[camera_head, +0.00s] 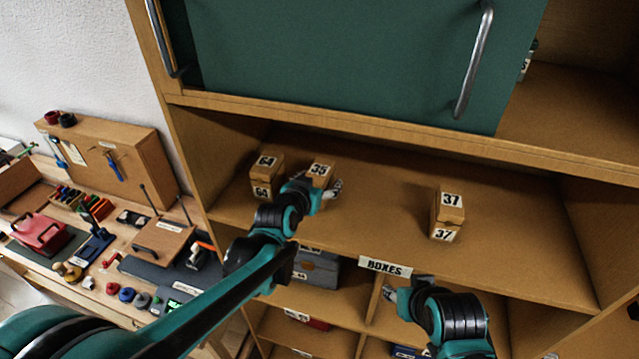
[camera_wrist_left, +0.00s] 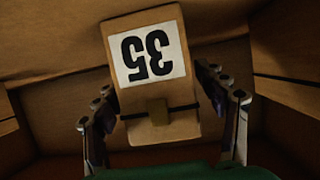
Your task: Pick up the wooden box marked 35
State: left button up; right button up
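The wooden box marked 35 (camera_head: 318,171) is on the cabinet's wide open shelf, just right of a stack marked 64. It fills the middle of the left wrist view (camera_wrist_left: 155,70), its label upside down and a small tab on its front. My left gripper (camera_head: 316,190) is at the box, with one finger on each side of it in the left wrist view (camera_wrist_left: 160,112). The fingers are close to the box's sides, but contact is not clear. Whether the box rests on something is hidden. My right gripper (camera_head: 392,292) is low, in front of the lower compartments, away from the box; its fingers are partly hidden.
Boxes marked 64 (camera_head: 266,165) stand stacked close left of the box. Boxes marked 37 (camera_head: 448,210) stand farther right. A green door panel (camera_head: 340,60) hangs above the shelf. The shelf (camera_head: 385,195) is bare between the 35 and 37 boxes. A cluttered workbench (camera_head: 110,245) is at left.

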pick_arm(q)
jog(key=c, duration=1.2)
jog(key=shift+r, duration=0.15)
